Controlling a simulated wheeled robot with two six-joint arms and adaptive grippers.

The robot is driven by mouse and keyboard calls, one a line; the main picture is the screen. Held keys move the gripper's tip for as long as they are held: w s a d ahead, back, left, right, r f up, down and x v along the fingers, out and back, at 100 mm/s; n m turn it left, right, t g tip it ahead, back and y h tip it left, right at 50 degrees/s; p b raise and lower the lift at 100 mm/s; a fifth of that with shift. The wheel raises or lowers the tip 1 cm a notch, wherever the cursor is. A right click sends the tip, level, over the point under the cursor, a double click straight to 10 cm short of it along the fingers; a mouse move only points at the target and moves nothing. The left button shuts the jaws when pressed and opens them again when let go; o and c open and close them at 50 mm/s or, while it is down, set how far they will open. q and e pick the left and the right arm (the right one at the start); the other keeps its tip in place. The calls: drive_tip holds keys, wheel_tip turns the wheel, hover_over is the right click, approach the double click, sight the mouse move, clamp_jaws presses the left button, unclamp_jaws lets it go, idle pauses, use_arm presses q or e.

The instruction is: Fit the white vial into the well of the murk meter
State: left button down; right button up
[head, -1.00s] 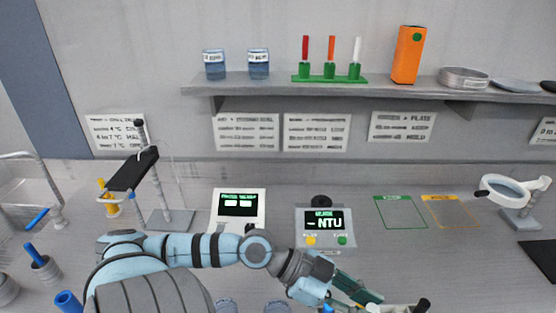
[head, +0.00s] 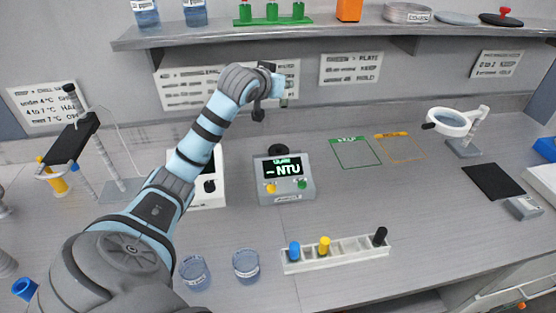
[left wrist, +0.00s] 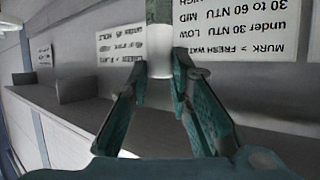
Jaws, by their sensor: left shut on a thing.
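The murk meter (head: 284,190) stands on the bench with a green "- NTU" display and yellow and green buttons. A dark round part (head: 279,152), which may be its well, shows at its back top edge. My left gripper (head: 262,103) is raised above and behind the meter, apart from it. In the left wrist view, its fingers (left wrist: 159,78) are shut on a white cylindrical piece (left wrist: 159,52), seemingly the white vial's cap, with a grey-green part extending beyond it. The vial is hard to make out in the head view. My right gripper is not in view.
A white rack (head: 336,255) holds blue, yellow and black-capped vials. Two glass jars (head: 246,264) stand left of it. A white device (head: 207,190) is beside the meter. The shelf (head: 340,32) overhangs behind. Green and orange outlined areas (head: 356,153) are empty.

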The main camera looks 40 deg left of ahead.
use_arm(q)
drive_tip(key=shift+n+y, duration=0.4)
drive_tip(key=shift+y, duration=0.1)
drive_tip(key=f, duration=0.5)
drive_tip(key=f+b, duration=0.1)
drive_tip(key=f, duration=0.4)
drive_tip(key=a+f, duration=0.1)
drive_tip(key=f, duration=0.4)
drive_tip(key=shift+s+f+b, duration=0.25)
drive_tip(key=shift+b, duration=0.1)
wheel_tip(320, 180, down, 5)
drive_tip(key=shift+f+b, duration=0.1)
drive_tip(key=shift+b, duration=0.25)
drive_tip(key=c, duration=1.5)
unclamp_jaws()
drive_tip(key=shift+o, duration=0.2)
drive_tip(key=shift+s, duration=0.1)
drive_tip(key=p+v, duration=0.2)
drive_tip(key=v, duration=0.9)
drive_tip(key=shift+s+d+r, duration=0.15)
drive_tip(key=shift+s+r, duration=0.1)
drive_tip(key=shift+r, duration=0.2)
